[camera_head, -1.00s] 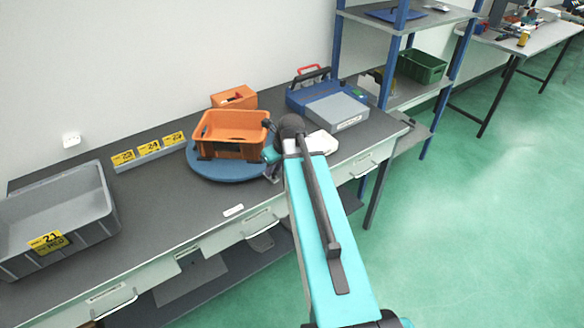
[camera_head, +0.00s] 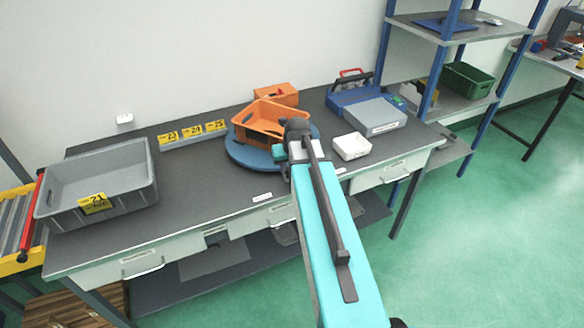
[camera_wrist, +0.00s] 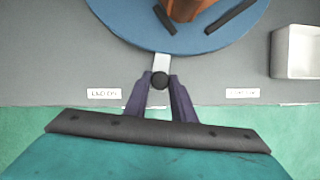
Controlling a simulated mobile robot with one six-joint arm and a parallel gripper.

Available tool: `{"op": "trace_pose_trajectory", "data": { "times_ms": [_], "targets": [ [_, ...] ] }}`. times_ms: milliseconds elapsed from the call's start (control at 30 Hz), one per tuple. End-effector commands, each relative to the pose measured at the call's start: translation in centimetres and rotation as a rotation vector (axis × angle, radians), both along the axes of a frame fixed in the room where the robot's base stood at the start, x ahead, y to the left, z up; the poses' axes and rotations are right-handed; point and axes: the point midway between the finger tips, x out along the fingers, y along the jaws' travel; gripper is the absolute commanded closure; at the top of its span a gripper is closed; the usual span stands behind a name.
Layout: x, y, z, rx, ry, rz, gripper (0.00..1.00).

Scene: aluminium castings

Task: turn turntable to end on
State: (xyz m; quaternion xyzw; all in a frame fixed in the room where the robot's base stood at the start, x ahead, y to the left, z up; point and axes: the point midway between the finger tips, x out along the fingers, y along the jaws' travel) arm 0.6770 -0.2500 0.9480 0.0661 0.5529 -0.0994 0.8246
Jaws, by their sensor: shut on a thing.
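The turntable (camera_head: 248,157) is a round blue disc on the grey bench, with an orange crate (camera_head: 262,126) sitting turned at an angle on it. In the wrist view the disc (camera_wrist: 120,15) fills the top, and a pale handle (camera_wrist: 161,63) with a dark knob (camera_wrist: 159,81) sticks out toward me. My gripper (camera_wrist: 160,84) is shut on the knob. The handle lies between two white labels: the left label (camera_wrist: 104,93) appears to read END ON; the right label (camera_wrist: 242,93) is too blurred to read. In the head view my arm hides the handle.
A white tray (camera_head: 352,147) stands right of the turntable, with a grey box (camera_head: 374,118) and blue case behind. A smaller orange box (camera_head: 276,94) is behind the crate. A large grey bin (camera_head: 101,184) stands left; bench between is mostly clear.

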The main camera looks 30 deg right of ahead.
Motion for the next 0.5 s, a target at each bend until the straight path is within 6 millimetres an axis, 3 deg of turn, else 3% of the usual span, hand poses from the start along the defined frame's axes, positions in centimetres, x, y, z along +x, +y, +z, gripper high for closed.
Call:
{"op": "trace_pose_trajectory", "data": {
  "times_ms": [267,300,400,500],
  "targets": [
    [-0.2,-1.1,0.0,0.001,-0.003,-0.014,1.0],
    [-0.3,-1.1,0.0,0.0,-0.003,-0.016,0.75],
    [-0.3,-1.3,0.0,0.0,-0.004,-0.017,0.59],
    [-0.3,-1.4,0.0,0.0,-0.004,-0.018,0.59]
  ]
}}
